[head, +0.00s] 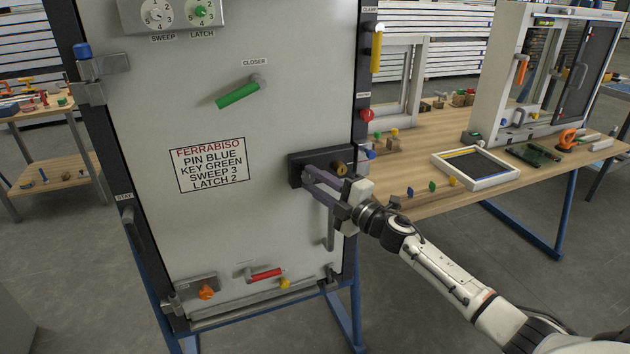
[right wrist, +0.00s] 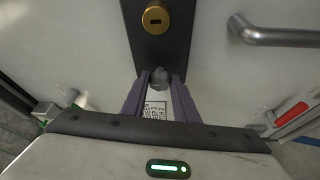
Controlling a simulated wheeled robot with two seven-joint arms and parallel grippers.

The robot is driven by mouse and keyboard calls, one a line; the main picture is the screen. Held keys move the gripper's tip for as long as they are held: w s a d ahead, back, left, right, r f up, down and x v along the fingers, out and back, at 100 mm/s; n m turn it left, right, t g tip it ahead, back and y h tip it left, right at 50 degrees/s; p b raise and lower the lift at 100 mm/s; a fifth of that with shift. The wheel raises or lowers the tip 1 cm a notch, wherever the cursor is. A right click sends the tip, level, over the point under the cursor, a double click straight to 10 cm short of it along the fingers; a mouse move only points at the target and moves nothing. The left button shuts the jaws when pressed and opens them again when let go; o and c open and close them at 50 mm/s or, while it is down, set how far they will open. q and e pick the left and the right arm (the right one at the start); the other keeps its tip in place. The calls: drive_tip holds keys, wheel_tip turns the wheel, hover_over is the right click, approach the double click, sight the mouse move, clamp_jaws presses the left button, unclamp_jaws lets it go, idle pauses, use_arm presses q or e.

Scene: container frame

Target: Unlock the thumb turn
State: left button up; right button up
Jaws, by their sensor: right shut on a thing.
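The thumb turn (right wrist: 159,77) is a small dark grey knob at the lower end of a black lock plate (right wrist: 161,42). A round brass key cylinder (right wrist: 155,18) sits on the same plate in the right wrist view. My right gripper (head: 307,178) reaches the lock plate (head: 296,170) from the right in the head view. Its two purple-grey fingers (right wrist: 161,86) are shut on the thumb turn, one on each side. In the head view the fingers hide the knob. The brass cylinder (head: 339,168) shows just beside them. My left gripper is not in view.
The grey door panel (head: 200,120) carries a green closer lever (head: 238,95), two dials at the top and a printed label (head: 211,165). A lever handle (head: 330,230) hangs below the lock plate. A wooden bench (head: 430,205) with a white tray stands to the right.

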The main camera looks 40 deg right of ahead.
drive_tip(key=o, duration=1.1)
drive_tip(key=shift+c, duration=0.2)
drive_tip(key=s+d+b, duration=0.1)
drive_tip(key=s, duration=0.9)
drive_tip(key=shift+d+f, duration=0.3)
drive_tip(key=shift+s, duration=0.1)
